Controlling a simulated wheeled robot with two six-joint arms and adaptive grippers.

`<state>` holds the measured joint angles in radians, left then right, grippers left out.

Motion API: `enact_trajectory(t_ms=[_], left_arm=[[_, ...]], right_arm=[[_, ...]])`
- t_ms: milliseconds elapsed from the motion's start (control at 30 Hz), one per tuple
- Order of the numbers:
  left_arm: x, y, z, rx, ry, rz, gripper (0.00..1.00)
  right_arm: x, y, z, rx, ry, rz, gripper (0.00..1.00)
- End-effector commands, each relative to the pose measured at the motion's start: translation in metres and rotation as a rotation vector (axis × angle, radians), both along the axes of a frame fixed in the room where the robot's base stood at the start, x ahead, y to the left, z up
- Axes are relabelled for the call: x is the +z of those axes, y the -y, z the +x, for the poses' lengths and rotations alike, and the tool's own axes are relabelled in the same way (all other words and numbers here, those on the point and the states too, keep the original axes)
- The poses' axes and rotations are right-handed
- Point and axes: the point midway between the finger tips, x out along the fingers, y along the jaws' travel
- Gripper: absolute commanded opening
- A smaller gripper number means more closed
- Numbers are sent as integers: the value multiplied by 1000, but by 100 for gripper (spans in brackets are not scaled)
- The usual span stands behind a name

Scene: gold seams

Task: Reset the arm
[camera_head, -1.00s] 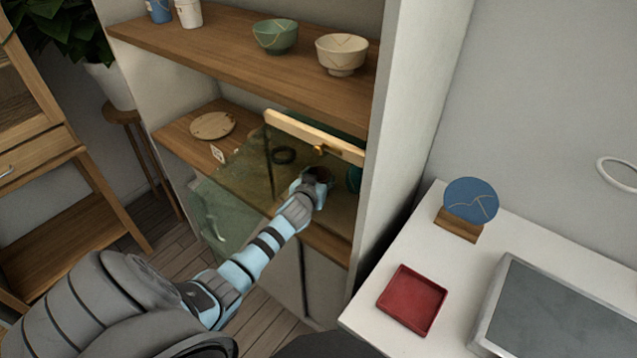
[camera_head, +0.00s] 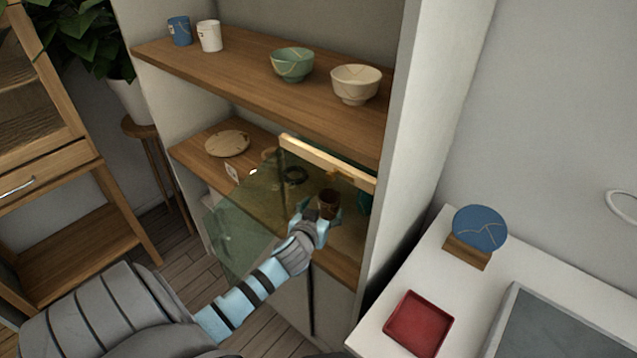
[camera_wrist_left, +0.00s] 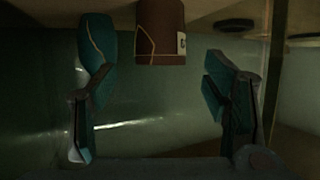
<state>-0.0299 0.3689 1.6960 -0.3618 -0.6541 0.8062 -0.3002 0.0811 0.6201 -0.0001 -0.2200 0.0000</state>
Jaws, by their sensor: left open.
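My left gripper (camera_head: 316,220) is in the lower bay of the shelf unit, by the glass panel. Its fingers are open in the left wrist view (camera_wrist_left: 160,85). A dark brown cup (camera_head: 329,204) stands on the lower shelf just beyond the fingertips. In the wrist view the brown cup (camera_wrist_left: 160,32) shows a gold seam and a pale label, at the top of the gap between the fingers. The fingers do not clasp it. My right gripper is out of view.
The tilted glass panel (camera_head: 238,235) with a wooden top rail (camera_head: 325,160) lies close to my left arm. The lower shelf holds a round plate (camera_head: 228,143) and a dark ring (camera_head: 295,175). A white table (camera_head: 385,335) with a red tray (camera_head: 418,322) stands at right.

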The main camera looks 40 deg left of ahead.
Motion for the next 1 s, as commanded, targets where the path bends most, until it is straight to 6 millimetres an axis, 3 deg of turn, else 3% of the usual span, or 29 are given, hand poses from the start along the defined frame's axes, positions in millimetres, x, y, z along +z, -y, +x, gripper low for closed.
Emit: enact_trajectory(t_ms=[100, 200, 800, 867, 1000], left_arm=[[12, 10, -23, 0, -1, 0, 69], [16, 14, -32, 0, 0, 0, 69], [14, 17, -38, 2, -10, -1, 69], [7, 22, -48, 3, -52, -1, 69], [-19, 49, -98, -22, -253, -5, 69]], right_arm=[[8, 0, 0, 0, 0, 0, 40], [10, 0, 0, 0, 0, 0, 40], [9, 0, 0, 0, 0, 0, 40], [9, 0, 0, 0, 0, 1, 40], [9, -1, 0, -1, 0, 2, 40]])
